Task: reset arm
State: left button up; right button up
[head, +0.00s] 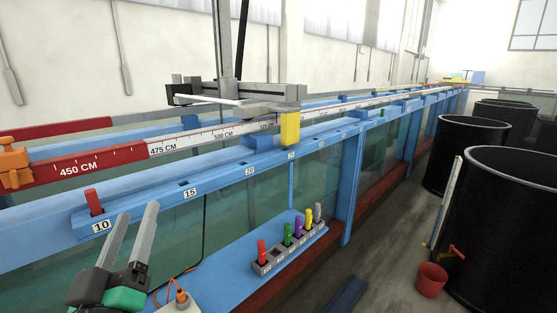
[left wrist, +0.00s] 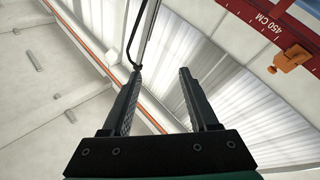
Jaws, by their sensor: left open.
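My left gripper (head: 130,236) is at the lower left in the head view, in front of the blue flume rail. Its two grey fingers are apart, point upward, and hold nothing. In the left wrist view the open fingers (left wrist: 160,95) point up toward the wall and ceiling, with empty space between them. My right gripper is in neither view.
A red peg (head: 94,201) stands in the blue rail (head: 220,172) near mark 10, close to my left gripper. A grey rack (head: 290,250) holds several coloured pegs on a blue shelf. An orange clamp (head: 13,163) sits at far left. Black tanks (head: 510,215) stand at right.

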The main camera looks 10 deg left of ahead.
pick_arm(q)
jog(key=s+d+r+m+t+h, duration=0.3)
jog(key=s+d+r+m+h, duration=0.15)
jog(key=r, duration=0.35)
jog(key=s+d+r+m+t+h, duration=0.35)
jog(key=s+d+r, duration=0.2)
jog(key=r, duration=0.25)
notch_tip(320, 180, up, 24)
jog(key=s+a+m+p, duration=0.1)
jog(key=p, duration=2.4)
jog(key=shift+s+a+r+h, duration=0.2)
jog(key=shift+s+a+h, duration=0.05)
jog(key=shift+a+h, duration=0.1)
